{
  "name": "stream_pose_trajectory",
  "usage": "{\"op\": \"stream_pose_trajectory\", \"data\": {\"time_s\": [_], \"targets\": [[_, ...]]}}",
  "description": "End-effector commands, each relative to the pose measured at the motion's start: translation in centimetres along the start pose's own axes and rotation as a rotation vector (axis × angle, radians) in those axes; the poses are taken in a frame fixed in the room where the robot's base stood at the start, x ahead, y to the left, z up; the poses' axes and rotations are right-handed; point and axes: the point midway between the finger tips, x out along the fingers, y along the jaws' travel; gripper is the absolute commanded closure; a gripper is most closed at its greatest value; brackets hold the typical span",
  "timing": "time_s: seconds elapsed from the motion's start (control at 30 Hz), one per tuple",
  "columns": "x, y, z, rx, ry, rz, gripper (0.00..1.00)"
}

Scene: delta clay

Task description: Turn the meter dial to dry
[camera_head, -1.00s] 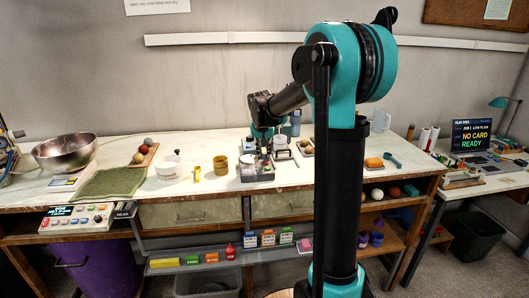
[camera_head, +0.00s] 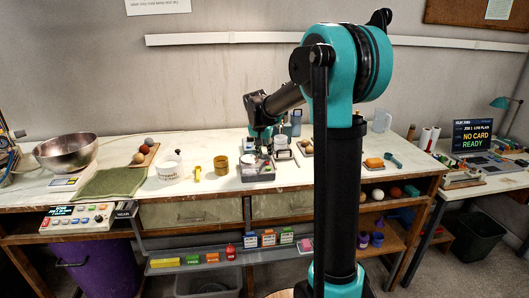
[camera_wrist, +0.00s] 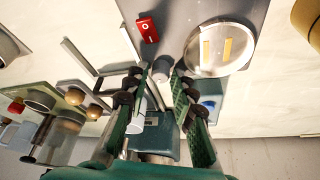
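The meter appears to be the grey bench device (camera_head: 258,175) in the middle of the bench in the head view. In the wrist view its grey top (camera_wrist: 185,15) carries a red rocker switch (camera_wrist: 147,29) and a round silver pan (camera_wrist: 220,48) with two yellow strips. A small pale grey knob (camera_wrist: 160,66), perhaps the dial, shows between my fingertips. My gripper (camera_wrist: 163,70) is open, with one finger on each side of the knob. I cannot tell whether either finger touches it. In the head view my gripper (camera_head: 263,143) is small and partly hidden over the device. Dial markings are not readable.
A metal bowl (camera_head: 66,152) and green mat (camera_head: 110,182) lie farther left. Other bench items are close to the gripper.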

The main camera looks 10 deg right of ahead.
Motion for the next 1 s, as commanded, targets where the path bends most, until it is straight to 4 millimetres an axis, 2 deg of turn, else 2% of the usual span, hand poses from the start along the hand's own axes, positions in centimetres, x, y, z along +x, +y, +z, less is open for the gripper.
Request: {"op": "stream_pose_trajectory", "data": {"time_s": [0.07,0.37,0.47,0.57,0.8,1.0], "targets": [[0.0,0.0,0.0,0.0,0.0,0.0,0.62],[-0.1,0.0,0.0,-0.001,0.0,0.0,0.62],[-0.7,0.0,0.0,-0.001,0.0,0.0,0.62],[-2.1,0.0,0.0,-0.002,0.0,-0.001,0.62],[-7.0,0.0,0.0,-0.001,0.0,0.0,0.62],[-10.3,0.0,0.0,-0.002,0.0,0.0,0.62]]}}
